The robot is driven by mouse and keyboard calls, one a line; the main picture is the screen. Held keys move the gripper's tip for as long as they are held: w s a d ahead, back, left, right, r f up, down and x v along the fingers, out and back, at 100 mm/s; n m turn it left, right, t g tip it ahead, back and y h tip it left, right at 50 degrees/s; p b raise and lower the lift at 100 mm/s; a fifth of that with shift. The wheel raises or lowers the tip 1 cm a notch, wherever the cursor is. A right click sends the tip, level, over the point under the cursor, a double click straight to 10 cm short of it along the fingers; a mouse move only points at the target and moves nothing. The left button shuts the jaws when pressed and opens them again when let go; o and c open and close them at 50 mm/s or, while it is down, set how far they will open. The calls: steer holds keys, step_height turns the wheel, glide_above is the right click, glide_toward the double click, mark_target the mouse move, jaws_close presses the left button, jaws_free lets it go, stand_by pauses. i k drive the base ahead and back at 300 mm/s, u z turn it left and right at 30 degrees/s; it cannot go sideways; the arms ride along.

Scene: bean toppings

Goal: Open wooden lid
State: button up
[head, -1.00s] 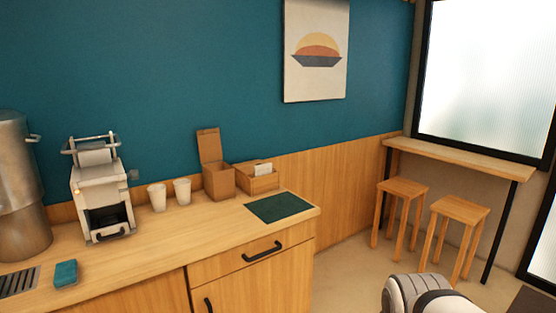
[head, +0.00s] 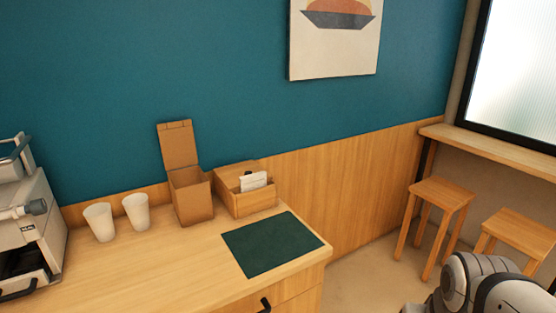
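A tall wooden box (head: 192,197) stands on the counter against the back wall. Its wooden lid (head: 178,145) is hinged at the back and stands upright, so the box is open at the top. A lower wooden box (head: 247,203) stands to its right with a white paper or card (head: 253,181) and a small dark thing in it; it has a sloped wooden piece at its back. Part of my arm shows at the lower right corner. My gripper is not in view.
Two white cups (head: 137,212) stand left of the tall box. A grey-white machine (head: 32,225) is at the far left. A dark green mat (head: 270,244) lies at the counter's right end. Stools (head: 440,208) and a wall shelf (head: 490,148) are at the right.

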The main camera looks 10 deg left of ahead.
mark_target(228, 175)
steer(key=u, duration=0.7)
steer(key=i, duration=1.2)
steer(key=u, duration=0.8)
